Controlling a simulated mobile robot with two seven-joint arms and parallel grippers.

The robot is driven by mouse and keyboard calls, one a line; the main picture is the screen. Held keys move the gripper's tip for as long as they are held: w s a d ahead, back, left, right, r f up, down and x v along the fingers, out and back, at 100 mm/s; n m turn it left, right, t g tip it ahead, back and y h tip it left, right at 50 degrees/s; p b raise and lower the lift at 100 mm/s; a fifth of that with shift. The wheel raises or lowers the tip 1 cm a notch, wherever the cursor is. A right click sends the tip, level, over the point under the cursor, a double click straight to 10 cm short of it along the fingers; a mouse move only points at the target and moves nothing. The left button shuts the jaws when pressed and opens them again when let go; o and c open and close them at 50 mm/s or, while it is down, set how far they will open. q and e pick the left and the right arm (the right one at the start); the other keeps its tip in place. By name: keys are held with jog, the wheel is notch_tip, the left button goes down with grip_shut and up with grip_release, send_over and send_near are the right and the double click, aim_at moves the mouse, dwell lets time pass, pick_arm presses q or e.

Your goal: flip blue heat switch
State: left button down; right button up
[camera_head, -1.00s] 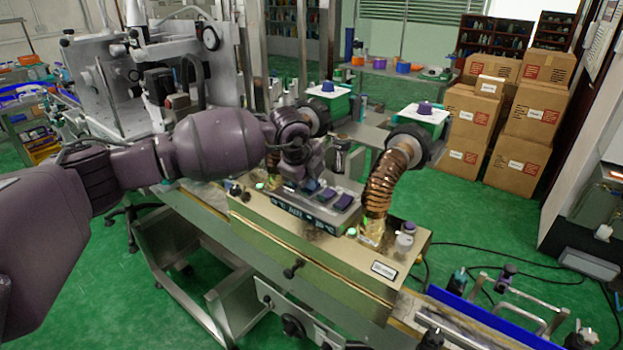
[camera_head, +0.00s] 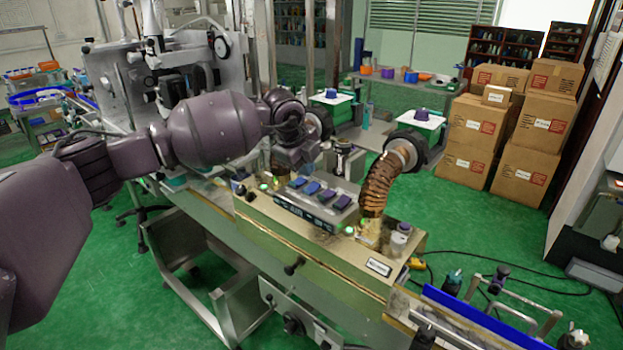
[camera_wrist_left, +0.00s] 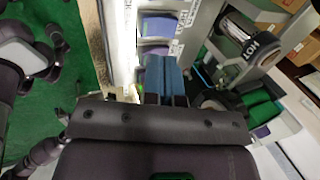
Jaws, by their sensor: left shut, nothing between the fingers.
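A control box (camera_head: 305,211) with a row of several rocker switches sits on top of the brass-coloured machine housing. The switches at its left end, such as this blue switch (camera_head: 312,187), look bluer; the right ones look purple (camera_head: 342,202). My left gripper (camera_head: 282,175) points down at the left end of the row, shut and empty. I cannot tell whether the fingers touch a switch. My right gripper is not in view.
A ribbed copper hose (camera_head: 378,184) rises just right of the control box. Green lights (camera_head: 349,230) glow on the housing (camera_head: 330,262). A large grey machine (camera_head: 120,85) stands behind my left arm. Cardboard boxes (camera_head: 530,120) are stacked at the back right.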

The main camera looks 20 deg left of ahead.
pick_arm(q)
jog(key=b+v, duration=0.1)
jog(key=v, duration=0.7)
jog(key=shift+a+r, duration=0.2)
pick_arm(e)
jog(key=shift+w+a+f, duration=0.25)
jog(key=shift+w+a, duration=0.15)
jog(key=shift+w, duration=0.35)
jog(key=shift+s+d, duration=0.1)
